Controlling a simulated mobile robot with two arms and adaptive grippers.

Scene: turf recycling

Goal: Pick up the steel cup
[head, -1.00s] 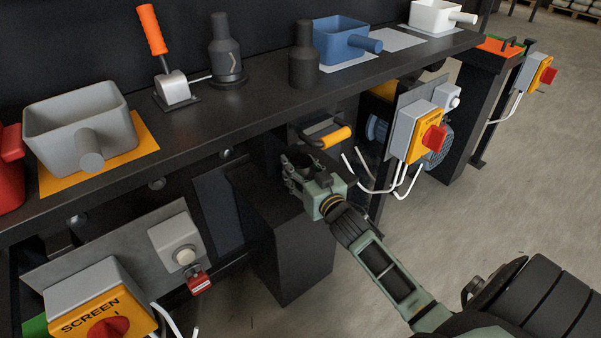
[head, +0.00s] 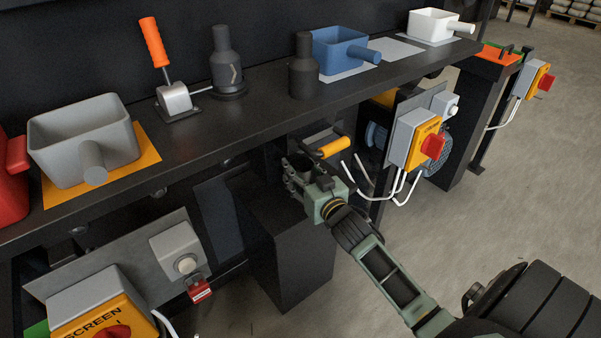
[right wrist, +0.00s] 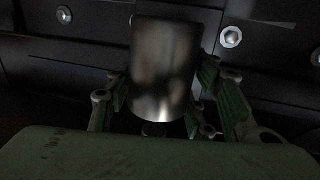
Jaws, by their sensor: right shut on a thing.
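The steel cup (right wrist: 165,70) is a shiny grey cylinder between the two fingers of my right gripper (right wrist: 168,100) in the right wrist view. The gripper is shut on its sides. In the head view my right gripper (head: 303,178) is under the bench, above a dark block-like pedestal (head: 290,240). The cup (head: 299,163) shows there only as a small dark shape at the fingers, partly hidden by them. I cannot tell whether its base touches the pedestal. My left gripper is not in view.
The dark bench (head: 215,125) overhangs the gripper and carries a grey scoop (head: 70,135), a blue scoop (head: 335,45) and dark bottle shapes. A yellow-handled part (head: 333,147) is close to the gripper. A switch box (head: 408,140) with white cables hangs to its right.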

